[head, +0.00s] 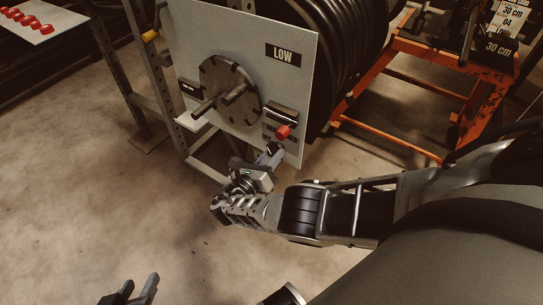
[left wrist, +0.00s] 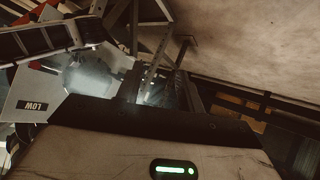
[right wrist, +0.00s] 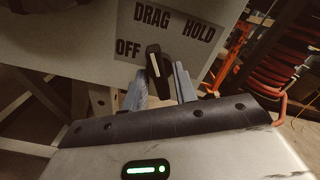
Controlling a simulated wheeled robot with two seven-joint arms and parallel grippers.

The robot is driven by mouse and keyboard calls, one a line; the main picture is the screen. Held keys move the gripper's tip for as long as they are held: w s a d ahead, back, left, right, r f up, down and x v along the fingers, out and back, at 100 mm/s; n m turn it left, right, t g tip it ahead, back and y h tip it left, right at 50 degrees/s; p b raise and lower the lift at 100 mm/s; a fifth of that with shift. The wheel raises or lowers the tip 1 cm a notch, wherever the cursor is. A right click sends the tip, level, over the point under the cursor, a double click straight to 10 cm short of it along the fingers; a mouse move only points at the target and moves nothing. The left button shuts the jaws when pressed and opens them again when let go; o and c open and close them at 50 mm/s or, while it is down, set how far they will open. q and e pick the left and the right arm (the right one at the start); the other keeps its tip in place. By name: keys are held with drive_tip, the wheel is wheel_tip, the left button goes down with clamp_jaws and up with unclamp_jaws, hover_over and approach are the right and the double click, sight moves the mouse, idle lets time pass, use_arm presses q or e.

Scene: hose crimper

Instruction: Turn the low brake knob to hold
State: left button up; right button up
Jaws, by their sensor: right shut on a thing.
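The low brake knob (right wrist: 153,62) is black with a white line, on a panel lettered OFF, DRAG and HOLD. In the right wrist view its line points up, roughly toward DRAG (right wrist: 151,17), with HOLD (right wrist: 198,32) to the right. My right gripper (right wrist: 160,85) is shut on the knob, one finger on each side. In the head view my right gripper (head: 273,153) is at the panel's lower right, covering much of the knob. My left gripper (head: 137,292) is open and empty at the bottom, away from the panel; its fingers also show in the left wrist view (left wrist: 158,85).
The grey panel (head: 190,45) carries a LOW sign (head: 285,54), a round hub (head: 222,80) with protruding pegs and a red-tipped part (head: 283,131) above my right gripper. A black hose reel (head: 340,40) is behind. An orange rack (head: 410,60) stands right. Left floor is clear.

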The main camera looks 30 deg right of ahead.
drive_tip(key=m+b, duration=0.1)
drive_tip(key=m, duration=0.9)
drive_tip(key=shift+a+f+b, duration=0.1)
drive_tip(key=shift+a+b, duration=0.05)
drive_tip(key=shift+b, duration=0.2)
drive_tip(key=shift+m, duration=0.7)
use_arm(q)
drive_tip(key=shift+w+d+r+t+h, duration=0.1)
drive_tip(key=shift+d+r+t+h, duration=0.2)
drive_tip(key=shift+r+t, duration=0.2)
drive_tip(key=shift+w+r, duration=0.1)
drive_tip(key=shift+r, duration=0.05)
use_arm(e)
drive_tip(key=shift+w+m, duration=0.1)
drive_tip(key=shift+m, duration=0.2)
drive_tip(key=o, duration=0.6)
